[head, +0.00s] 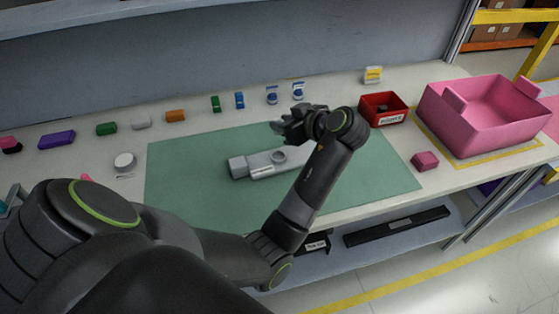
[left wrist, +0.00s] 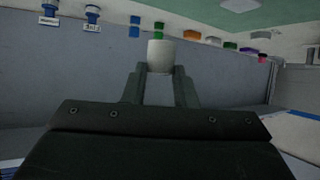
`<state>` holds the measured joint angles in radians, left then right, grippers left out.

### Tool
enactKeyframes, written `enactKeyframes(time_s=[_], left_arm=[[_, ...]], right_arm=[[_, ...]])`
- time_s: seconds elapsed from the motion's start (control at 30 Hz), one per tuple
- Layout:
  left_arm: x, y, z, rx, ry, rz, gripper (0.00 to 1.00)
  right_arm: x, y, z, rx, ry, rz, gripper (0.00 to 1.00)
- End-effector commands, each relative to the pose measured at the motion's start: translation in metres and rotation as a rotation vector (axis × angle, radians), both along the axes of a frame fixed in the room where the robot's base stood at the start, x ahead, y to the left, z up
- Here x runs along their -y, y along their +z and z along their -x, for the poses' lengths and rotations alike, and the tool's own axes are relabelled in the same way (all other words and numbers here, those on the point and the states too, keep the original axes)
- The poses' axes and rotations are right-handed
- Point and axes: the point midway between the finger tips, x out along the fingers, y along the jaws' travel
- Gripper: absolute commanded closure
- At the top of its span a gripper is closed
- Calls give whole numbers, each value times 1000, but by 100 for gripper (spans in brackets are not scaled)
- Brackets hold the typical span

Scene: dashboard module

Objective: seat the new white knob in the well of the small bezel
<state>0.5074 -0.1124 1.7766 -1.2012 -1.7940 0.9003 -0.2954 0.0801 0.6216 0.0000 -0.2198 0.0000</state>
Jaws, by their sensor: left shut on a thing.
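My left gripper (head: 281,128) is raised above the far part of the green mat, beyond the grey dashboard module (head: 262,171). In the left wrist view, the gripper's two fingers (left wrist: 159,82) are shut on a white knob (left wrist: 161,54), which stands out past the fingertips. The held knob cannot be made out in the head view. The module lies on the mat, and a round ring-shaped bezel (head: 278,156) shows on its top, near my forearm. The knob is apart from the module. My right gripper is not in view.
A green mat (head: 180,185) covers the middle of the table. A white round piece (head: 124,160) lies left of it. Small coloured blocks line the back. A red bin (head: 383,108), a pink crate (head: 477,128) and a pink block (head: 425,161) stand at the right.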

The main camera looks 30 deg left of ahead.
Motion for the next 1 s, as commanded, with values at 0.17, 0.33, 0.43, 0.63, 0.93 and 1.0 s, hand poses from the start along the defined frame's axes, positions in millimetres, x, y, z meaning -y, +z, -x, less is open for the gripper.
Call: enactKeyframes(time_s=[0.17,0.33,0.43,0.63,0.93,1.0], left_arm=[[-1,-33,2,-9,14,0,96],[-1,-56,1,-5,11,0,96],[-1,-65,1,-5,11,1,96],[0,-92,2,-5,10,2,96],[0,-98,1,-2,9,3,96],[0,-100,1,-2,9,3,96]], right_arm=[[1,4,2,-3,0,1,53],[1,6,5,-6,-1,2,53],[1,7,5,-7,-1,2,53],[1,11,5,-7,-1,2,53],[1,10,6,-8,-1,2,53],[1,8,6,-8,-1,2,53]])
